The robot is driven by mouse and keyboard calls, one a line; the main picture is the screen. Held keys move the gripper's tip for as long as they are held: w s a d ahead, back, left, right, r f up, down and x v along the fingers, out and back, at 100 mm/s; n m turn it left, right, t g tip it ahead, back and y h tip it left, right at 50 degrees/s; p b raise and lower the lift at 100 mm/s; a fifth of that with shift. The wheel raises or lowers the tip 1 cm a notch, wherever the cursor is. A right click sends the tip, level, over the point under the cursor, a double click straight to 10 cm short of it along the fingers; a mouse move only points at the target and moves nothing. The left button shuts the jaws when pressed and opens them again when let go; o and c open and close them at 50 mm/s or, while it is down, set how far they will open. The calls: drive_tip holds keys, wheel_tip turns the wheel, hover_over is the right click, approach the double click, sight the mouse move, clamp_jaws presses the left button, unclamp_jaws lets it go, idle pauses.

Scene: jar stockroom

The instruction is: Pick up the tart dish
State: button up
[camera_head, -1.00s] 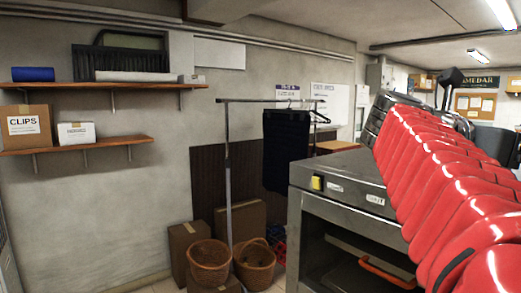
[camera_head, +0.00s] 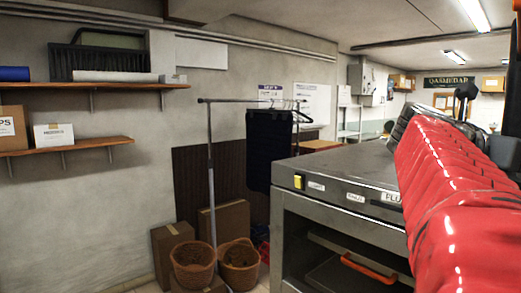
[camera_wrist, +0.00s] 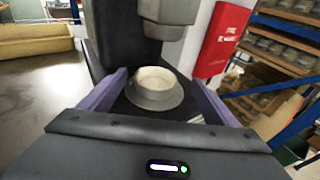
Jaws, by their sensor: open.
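No tart dish shows clearly in the head view. In the wrist view, a round, pale-rimmed grey dish (camera_wrist: 157,97) stands on a dark surface beyond my gripper. I cannot tell for sure that it is the tart dish. My gripper (camera_wrist: 149,73) has its two purple fingers apart, one on each side of the dish in the picture. I cannot tell how far the dish is from the fingers, and no contact shows. In the head view my red arm fills the right side, and my gripper's fingers cannot be made out.
A steel oven-like cabinet (camera_head: 345,181) stands close beside my arm. A clothes rack (camera_head: 212,175) and wicker baskets (camera_head: 193,265) stand left of it. In the wrist view, a black machine (camera_wrist: 112,35) rises behind the dish, with loaded blue shelving (camera_wrist: 285,28) on the right.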

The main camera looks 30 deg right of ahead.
drive_tip(key=shift+w+x, duration=0.15)
drive_tip(key=shift+x, duration=1.15)
drive_tip(key=shift+w+x, duration=0.1)
drive_tip(key=shift+x, duration=1.2)
drive_tip(key=shift+d, duration=0.1)
drive_tip(key=shift+c, duration=0.2)
drive_tip(key=shift+r, duration=0.1)
drive_tip(key=c, duration=1.5)
